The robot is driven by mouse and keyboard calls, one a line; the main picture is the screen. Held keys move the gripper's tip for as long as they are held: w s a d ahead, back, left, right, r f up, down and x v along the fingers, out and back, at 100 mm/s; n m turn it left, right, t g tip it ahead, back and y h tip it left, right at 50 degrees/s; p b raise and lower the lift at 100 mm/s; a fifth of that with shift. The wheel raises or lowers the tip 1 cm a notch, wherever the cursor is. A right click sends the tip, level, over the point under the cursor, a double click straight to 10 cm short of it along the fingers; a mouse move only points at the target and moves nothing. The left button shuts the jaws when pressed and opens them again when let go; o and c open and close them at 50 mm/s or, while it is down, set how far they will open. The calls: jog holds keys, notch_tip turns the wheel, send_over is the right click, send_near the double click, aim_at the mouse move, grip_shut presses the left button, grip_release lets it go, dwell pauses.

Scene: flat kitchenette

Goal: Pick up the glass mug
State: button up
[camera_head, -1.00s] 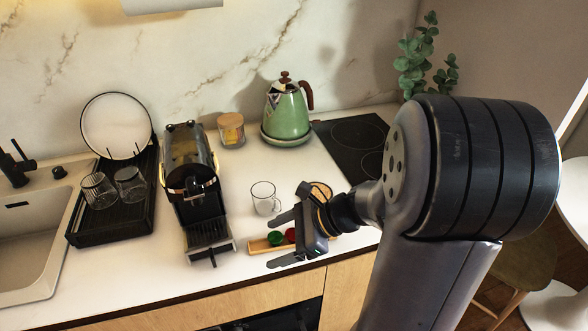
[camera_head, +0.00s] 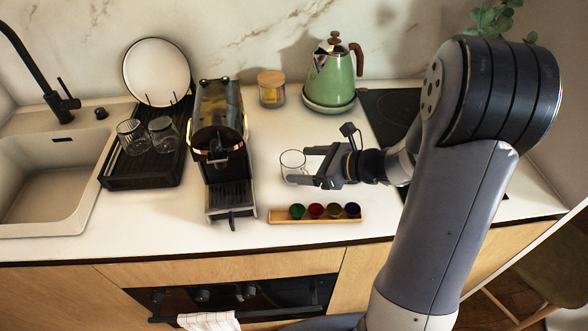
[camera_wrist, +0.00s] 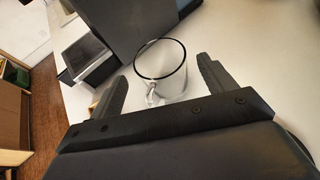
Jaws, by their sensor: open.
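The glass mug (camera_head: 292,163) stands upright on the white counter, right of the coffee machine. It is clear with a dark rim. In the wrist view the mug (camera_wrist: 161,68) is ahead of and between the two fingers, its handle toward the palm. My gripper (camera_head: 299,166) is open, reaching in from the right, with its fingertips at the mug. In the wrist view my gripper (camera_wrist: 160,82) has a finger on each side of the mug, with gaps showing. In the head view the fingers hide part of the mug.
The coffee machine (camera_head: 218,125) stands left of the mug. A wooden holder (camera_head: 281,216) with several coloured capsules lies in front. The green kettle (camera_head: 331,77) and a lidded jar (camera_head: 271,93) stand behind. A dish rack (camera_head: 140,175) holds two glasses and a plate.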

aim_at(304, 164)
jog(key=shift+x, duration=1.9)
jog(key=shift+d+f, duration=0.15)
jog(key=shift+c, duration=0.2)
jog(key=c, duration=1.1)
